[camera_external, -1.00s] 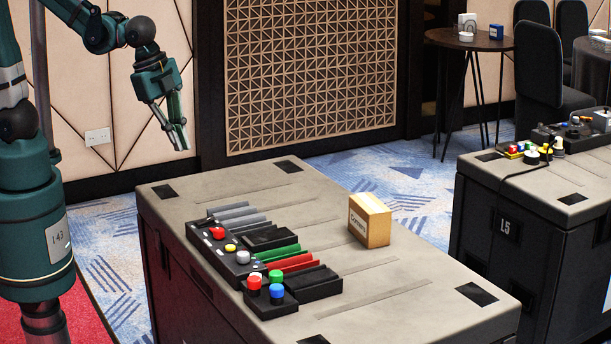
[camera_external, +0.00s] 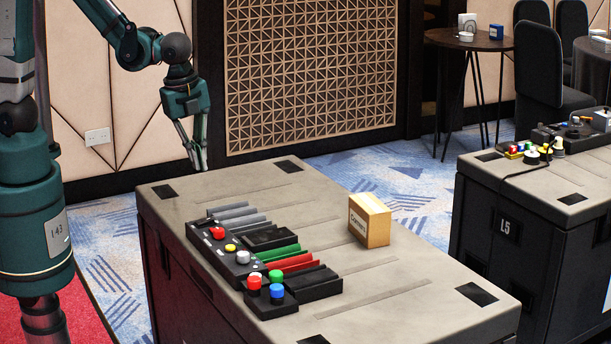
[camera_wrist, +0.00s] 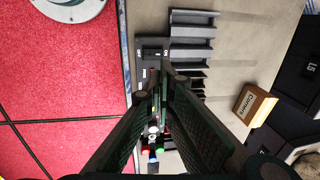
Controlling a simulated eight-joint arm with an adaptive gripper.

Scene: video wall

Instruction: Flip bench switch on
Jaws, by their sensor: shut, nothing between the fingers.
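The bench switch (camera_wrist: 153,54) shows in the wrist view as a small dark block with white ON and OFF lettering around it. It is at the end of a black control panel (camera_external: 228,262) on the grey bench (camera_external: 330,200). Its setting is too small to tell. My gripper (camera_external: 201,165) is above the far left part of the bench, short of the panel and not touching it. Its fingers are shut and empty. In the wrist view my gripper (camera_wrist: 165,75) points toward the switch and hides part of the panel.
The panel carries red, yellow and white buttons, with a small box of red, green and blue buttons (camera_external: 277,278) beside it. Grey, green and red slotted holders (camera_external: 285,252) lie alongside. The bench's far end is clear.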

